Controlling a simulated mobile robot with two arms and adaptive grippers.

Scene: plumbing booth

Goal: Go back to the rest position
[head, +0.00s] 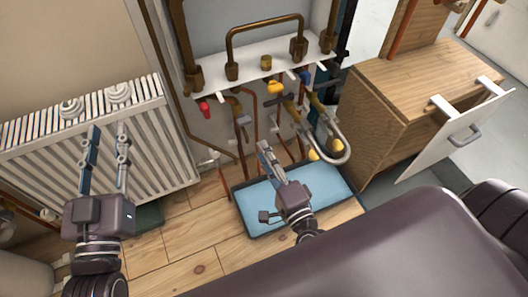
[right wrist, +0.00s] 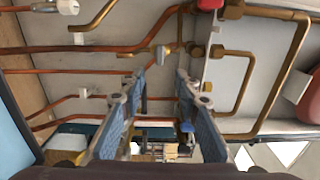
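My left gripper (head: 108,132) is in front of the white radiator at the left of the head view. Its two fingers point up and stand apart with nothing between them. My right gripper (head: 267,152) is above the blue-lined tray, in front of the pipework, and is seen nearly edge-on there. In the right wrist view my right gripper (right wrist: 160,82) has its two fingers apart, with no object held between them. Copper pipes lie behind the fingertips in that view; whether they touch cannot be told.
A radiator (head: 150,125) stands at the left. A white manifold shelf (head: 215,78) with brass pipes and a grey U-shaped hose (head: 340,150) are at the back. A blue-lined tray (head: 325,187) lies on the floor. A wooden cabinet (head: 425,75) with an open white drawer front (head: 440,150) is at the right.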

